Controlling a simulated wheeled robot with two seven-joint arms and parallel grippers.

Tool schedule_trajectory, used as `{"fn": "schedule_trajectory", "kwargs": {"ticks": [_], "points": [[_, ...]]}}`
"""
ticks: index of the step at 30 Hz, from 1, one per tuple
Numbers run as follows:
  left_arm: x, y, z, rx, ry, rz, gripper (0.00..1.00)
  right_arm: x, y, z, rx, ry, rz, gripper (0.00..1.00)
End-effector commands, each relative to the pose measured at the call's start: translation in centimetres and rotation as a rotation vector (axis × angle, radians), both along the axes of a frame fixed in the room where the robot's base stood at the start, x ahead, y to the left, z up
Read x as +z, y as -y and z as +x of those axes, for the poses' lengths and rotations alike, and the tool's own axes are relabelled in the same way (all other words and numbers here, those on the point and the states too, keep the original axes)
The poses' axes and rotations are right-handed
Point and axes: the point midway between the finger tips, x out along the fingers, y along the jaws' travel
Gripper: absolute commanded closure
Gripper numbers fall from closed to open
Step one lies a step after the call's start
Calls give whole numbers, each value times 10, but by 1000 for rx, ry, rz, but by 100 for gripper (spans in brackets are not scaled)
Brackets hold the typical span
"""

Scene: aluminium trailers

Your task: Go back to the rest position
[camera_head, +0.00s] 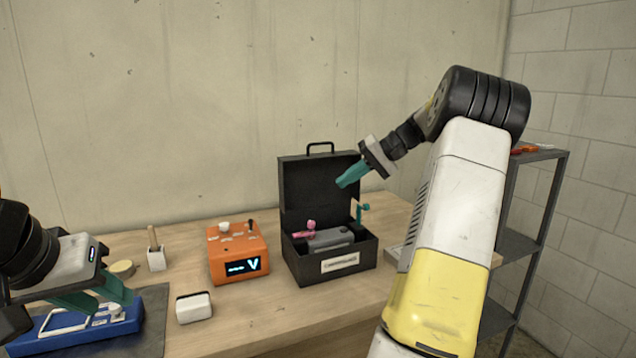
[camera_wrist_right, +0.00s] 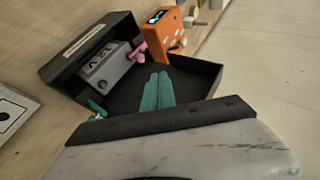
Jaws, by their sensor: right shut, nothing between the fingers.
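My right gripper (camera_head: 345,181) is raised in front of the open lid of a black case (camera_head: 302,274). Its teal fingers are shut together with nothing between them, also in the right wrist view (camera_wrist_right: 158,90). My left gripper (camera_head: 96,294) is at the lower left, above a blue device (camera_head: 58,337) with a white top. Its teal fingers are spread apart and look empty. The case holds a grey block (camera_head: 325,243), a pink clamp (camera_head: 306,231) and a teal clamp (camera_head: 359,211).
An orange meter (camera_head: 232,244) with a lit display stands left of the case. A small white box (camera_head: 194,307) and a white holder (camera_head: 156,260) are on the wooden table (camera_head: 240,318). A dark metal shelf (camera_head: 543,155) stands at the right, behind my right arm.

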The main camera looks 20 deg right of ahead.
Motion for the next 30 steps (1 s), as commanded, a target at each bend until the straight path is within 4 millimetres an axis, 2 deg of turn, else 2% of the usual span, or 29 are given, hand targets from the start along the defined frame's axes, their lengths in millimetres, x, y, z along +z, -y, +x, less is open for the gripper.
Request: {"fn": "schedule_trajectory", "kwargs": {"ticks": [11,14,17,20,24,30], "points": [[0,0,0,0,0,0,64,0,-2,0,1,-1,-3,100],[0,0,0,0,0,0,64,5,-18,-5,14,-14,-31,100],[0,0,0,0,0,0,64,13,-53,-18,35,-42,-103,100],[0,0,0,0,0,0,64,21,-98,-45,55,-68,-210,100],[0,0,0,0,0,0,64,28,-149,-96,70,-72,-365,100],[0,0,0,0,0,0,64,23,-194,-179,74,-4,-543,100]]}}
